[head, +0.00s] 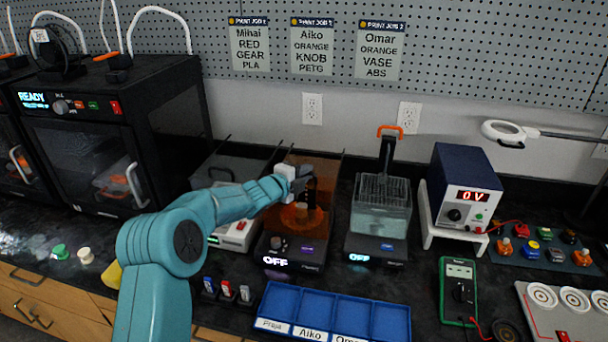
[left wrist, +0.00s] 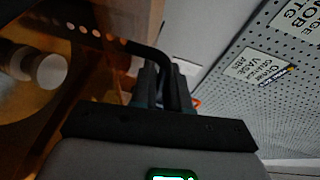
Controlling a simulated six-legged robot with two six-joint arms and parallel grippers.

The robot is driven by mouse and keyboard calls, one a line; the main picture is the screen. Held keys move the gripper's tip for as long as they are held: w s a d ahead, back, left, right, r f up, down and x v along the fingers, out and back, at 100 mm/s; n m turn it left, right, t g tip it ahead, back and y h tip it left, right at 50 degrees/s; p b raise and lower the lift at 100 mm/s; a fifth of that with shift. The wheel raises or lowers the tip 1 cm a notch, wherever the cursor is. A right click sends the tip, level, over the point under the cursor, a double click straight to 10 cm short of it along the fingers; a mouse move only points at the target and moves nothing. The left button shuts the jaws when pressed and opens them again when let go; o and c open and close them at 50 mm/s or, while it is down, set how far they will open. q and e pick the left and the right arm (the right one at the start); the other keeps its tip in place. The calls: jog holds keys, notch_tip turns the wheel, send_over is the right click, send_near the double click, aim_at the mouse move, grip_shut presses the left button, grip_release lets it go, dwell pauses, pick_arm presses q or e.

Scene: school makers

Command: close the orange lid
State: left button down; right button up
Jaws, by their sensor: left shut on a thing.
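The orange lid (head: 322,190) is a see-through orange cover on the middle machine, whose dark base (head: 294,252) has a knob and an OFF display. My left gripper (head: 306,185) is in front of the lid and hides part of it. In the left wrist view, the orange lid (left wrist: 100,75) fills the left side, with a row of holes. A black bar-like handle (left wrist: 135,47) runs from it to between my left fingers (left wrist: 163,85), which are shut on it. The lid seems raised, but its exact angle is hard to tell. My right gripper is not in view.
A clear tank machine (head: 382,205) stands right of the orange-lidded one, and a grey-lidded machine (head: 232,215) stands left. A blue sorting tray (head: 335,312) lies in front. A 3D printer (head: 110,130) is at the left. A pegboard wall (head: 440,50) rises behind.

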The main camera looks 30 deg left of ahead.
pick_arm(q)
jog(key=shift+a+r, duration=0.1)
jog(key=c, duration=1.5)
grip_release()
jog(key=shift+w, duration=0.15)
jog(key=shift+s, duration=0.2)
jog(key=b+v, duration=0.3)
jog(key=v, duration=1.3)
